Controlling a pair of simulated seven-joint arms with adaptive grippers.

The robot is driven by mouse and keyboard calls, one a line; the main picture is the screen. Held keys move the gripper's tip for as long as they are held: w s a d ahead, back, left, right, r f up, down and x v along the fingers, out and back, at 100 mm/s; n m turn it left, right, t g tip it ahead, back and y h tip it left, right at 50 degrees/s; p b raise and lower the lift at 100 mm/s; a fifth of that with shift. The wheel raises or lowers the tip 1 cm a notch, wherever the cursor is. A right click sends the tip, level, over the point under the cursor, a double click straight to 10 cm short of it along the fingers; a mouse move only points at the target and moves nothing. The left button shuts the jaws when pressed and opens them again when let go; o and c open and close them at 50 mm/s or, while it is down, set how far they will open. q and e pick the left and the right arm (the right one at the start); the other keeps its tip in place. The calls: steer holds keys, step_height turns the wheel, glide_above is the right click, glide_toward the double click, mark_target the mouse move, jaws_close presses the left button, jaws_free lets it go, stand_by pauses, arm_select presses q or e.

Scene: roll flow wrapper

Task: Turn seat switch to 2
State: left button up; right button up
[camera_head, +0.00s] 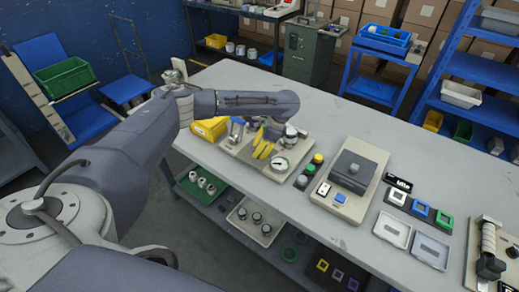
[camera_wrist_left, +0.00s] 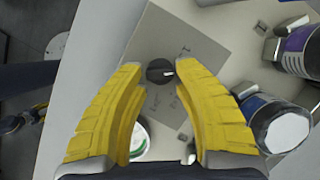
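The seat switch (camera_wrist_left: 159,71) is a black round knob with a white pointer mark, on a grey plate (camera_wrist_left: 185,45) with small, hard-to-read markings. The pointer faces right in the left wrist view. My left gripper (camera_wrist_left: 160,82) is open, its two yellow fingers on either side of the knob in that view; contact cannot be seen. In the head view my left gripper (camera_head: 264,144) is over the beige panel (camera_head: 236,150) on the table, and the knob is hidden there. My right gripper is not in view.
A pressure gauge (camera_head: 281,164) and metal cylinders stand close to the gripper. A purple-labelled cylinder (camera_wrist_left: 297,50) and a blue-labelled one (camera_wrist_left: 265,118) lie to the right in the wrist view. Coloured buttons (camera_head: 309,170) and a beige box (camera_head: 348,180) are farther right.

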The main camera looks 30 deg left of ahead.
arm_select(q)
steer(key=o, duration=0.4)
steer(key=v, duration=1.2)
stand_by(0.3)
